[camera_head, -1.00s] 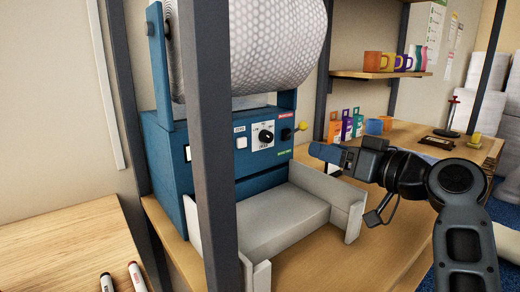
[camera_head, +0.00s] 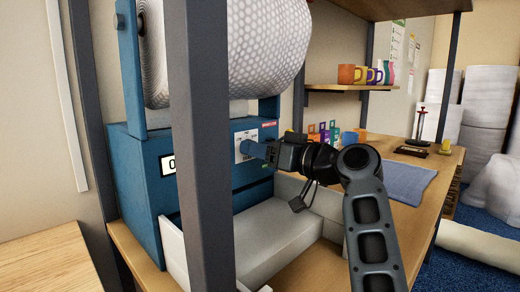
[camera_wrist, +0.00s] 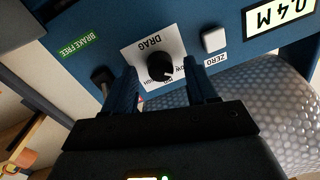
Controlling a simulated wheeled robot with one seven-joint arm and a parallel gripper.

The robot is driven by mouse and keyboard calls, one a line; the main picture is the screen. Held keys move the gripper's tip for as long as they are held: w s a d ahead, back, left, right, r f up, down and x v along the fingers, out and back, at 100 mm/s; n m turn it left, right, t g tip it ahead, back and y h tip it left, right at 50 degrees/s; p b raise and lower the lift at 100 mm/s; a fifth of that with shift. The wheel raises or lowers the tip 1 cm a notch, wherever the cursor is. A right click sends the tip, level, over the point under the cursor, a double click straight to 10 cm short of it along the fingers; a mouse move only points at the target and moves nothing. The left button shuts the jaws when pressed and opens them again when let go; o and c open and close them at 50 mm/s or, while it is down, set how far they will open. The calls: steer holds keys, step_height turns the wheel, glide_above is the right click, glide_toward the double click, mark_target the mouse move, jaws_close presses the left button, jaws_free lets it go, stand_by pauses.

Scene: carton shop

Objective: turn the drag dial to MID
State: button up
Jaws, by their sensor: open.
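The drag dial (camera_wrist: 160,66) is a black round knob on a white plate (camera_wrist: 141,49) marked DRAG, on the blue machine front. It appears upside down in the wrist view. A small pale pointer mark shows near the knob's lower edge, beside partly hidden setting letters; I cannot tell the exact setting. My gripper (camera_wrist: 163,70) is open, its two blue fingers on either side of the knob; I cannot tell whether they touch it. In the head view my gripper (camera_head: 244,150) is at the machine's front panel and hides the dial.
A white ZERO button (camera_wrist: 214,39) and a display reading 0.4 M (camera_wrist: 277,17) are beside the dial. A dark knob (camera_wrist: 102,76) is near the BRAKE FREE label. A grey post (camera_head: 200,150) stands before the blue machine (camera_head: 140,190). A bubble-wrap roll (camera_head: 225,50) hangs above.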

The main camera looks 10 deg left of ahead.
steer(key=shift+w+a, duration=0.1)
steer(key=shift+a, duration=0.1)
steer(key=c, duration=1)
